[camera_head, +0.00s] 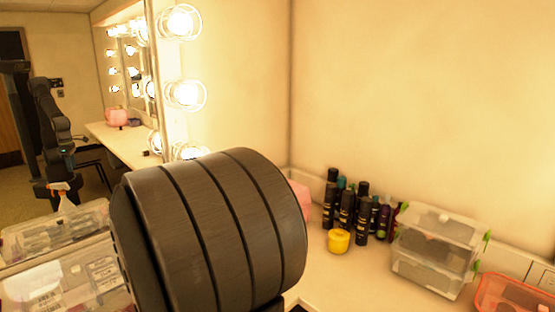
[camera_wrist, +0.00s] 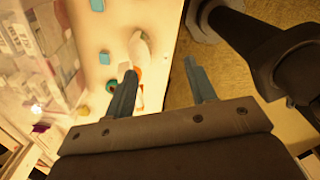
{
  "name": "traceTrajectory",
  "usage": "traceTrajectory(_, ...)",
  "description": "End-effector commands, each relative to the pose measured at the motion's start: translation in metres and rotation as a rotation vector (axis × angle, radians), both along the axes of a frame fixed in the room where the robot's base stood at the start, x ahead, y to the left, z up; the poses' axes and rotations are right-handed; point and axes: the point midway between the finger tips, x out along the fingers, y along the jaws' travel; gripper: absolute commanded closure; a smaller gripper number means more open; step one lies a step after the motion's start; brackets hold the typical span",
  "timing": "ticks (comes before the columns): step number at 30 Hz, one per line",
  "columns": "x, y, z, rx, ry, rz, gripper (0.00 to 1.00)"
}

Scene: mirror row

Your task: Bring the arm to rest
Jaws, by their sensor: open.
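My gripper (camera_wrist: 161,65) shows in the wrist view with its two fingers well apart and nothing between them. It hangs over the edge of a pale counter (camera_wrist: 98,82), with carpet beyond on the right. A white bottle-like thing with an orange part (camera_wrist: 138,50) lies or stands on the counter behind the left finger, which partly covers it; I cannot tell if they touch. In the head view my gripper is out of sight, and a large dark banded part of my arm fills the middle foreground.
Clear plastic bins (camera_wrist: 30,50) stand left in the wrist view. In the head view, dark bottles (camera_head: 346,205), a yellow jar (camera_head: 339,240), clear stacked boxes (camera_head: 435,250) and an orange tray (camera_head: 514,294) line the wall on the right. Lit bulbs (camera_head: 185,94) edge the mirror frame.

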Motion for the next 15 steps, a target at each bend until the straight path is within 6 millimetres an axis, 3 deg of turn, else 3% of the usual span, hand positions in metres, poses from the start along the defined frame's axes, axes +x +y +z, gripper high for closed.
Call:
traceTrajectory(5, 0.009, -0.031, 0.019, 0.002, -0.003, -0.005, 0.49)
traceTrajectory(15, 0.057, -0.068, 0.021, 0.000, 0.000, -0.204, 0.49)
